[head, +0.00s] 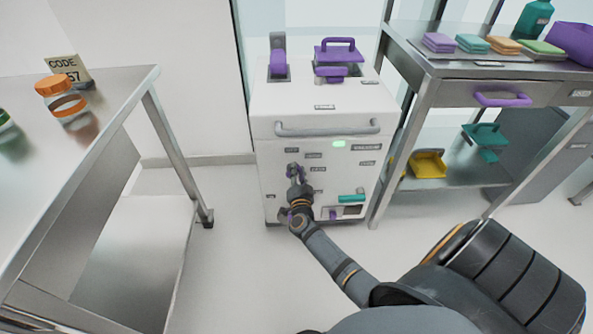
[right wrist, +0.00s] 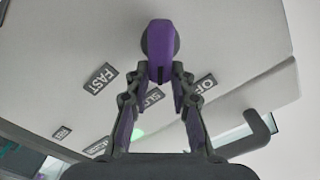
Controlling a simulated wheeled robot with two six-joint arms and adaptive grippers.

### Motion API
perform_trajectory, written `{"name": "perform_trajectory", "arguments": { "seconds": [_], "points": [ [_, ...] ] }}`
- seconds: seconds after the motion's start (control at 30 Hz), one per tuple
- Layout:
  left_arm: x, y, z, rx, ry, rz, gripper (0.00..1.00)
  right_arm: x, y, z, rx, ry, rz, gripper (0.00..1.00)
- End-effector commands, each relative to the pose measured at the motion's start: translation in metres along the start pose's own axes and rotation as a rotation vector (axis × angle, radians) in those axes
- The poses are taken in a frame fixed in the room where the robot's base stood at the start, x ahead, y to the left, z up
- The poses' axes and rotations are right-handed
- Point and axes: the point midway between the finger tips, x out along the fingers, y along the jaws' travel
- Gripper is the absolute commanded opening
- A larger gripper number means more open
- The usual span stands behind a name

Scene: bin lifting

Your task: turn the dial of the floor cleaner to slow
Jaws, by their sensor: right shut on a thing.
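The floor cleaner (head: 285,112) is a white boxy machine with purple parts and a grey front bar. Its dial is a purple handle on a dark round base in the right wrist view (right wrist: 160,42), surrounded by the labels FAST (right wrist: 99,78), SLOW (right wrist: 153,98), partly covered, and OFF (right wrist: 205,85). My right gripper (head: 294,172) reaches the front panel, and in the right wrist view (right wrist: 158,82) its fingers are shut on the dial. The handle's near end lies between the fingertips, toward SLOW. In the head view the gripper largely hides the dial. My left gripper is out of view.
A steel table (head: 120,88) with an orange-lidded jar (head: 62,98) stands at left. A steel shelf unit (head: 428,75) with folded cloths and a yellow dustpan (head: 428,164) stands close to the cleaner's right. The floor between table and cleaner is clear.

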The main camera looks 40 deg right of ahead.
Motion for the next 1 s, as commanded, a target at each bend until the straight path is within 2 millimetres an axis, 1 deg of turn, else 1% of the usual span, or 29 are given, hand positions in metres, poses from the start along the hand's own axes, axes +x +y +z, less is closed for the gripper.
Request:
{"name": "perform_trajectory", "arguments": {
  "seconds": [0.2,0.33,0.83,0.87,1.0],
  "points": [
    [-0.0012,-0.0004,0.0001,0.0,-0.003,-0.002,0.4,-0.0001,0.0028,0.0002,0.091,0.0,0.0,0.0],
    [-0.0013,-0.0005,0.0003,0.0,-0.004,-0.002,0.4,-0.0001,0.0036,0.0004,0.122,0.0,0.0,0.0],
    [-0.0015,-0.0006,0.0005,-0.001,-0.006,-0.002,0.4,-0.0002,0.0042,0.0006,0.14,0.0,0.001,0.0],
    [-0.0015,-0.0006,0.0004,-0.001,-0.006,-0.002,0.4,-0.0002,0.0043,0.0005,0.14,0.0,0.001,0.24],
    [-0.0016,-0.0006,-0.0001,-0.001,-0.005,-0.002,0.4,-0.0002,0.0042,0.0005,0.14,0.0,0.001,0.43]
  ]
}}
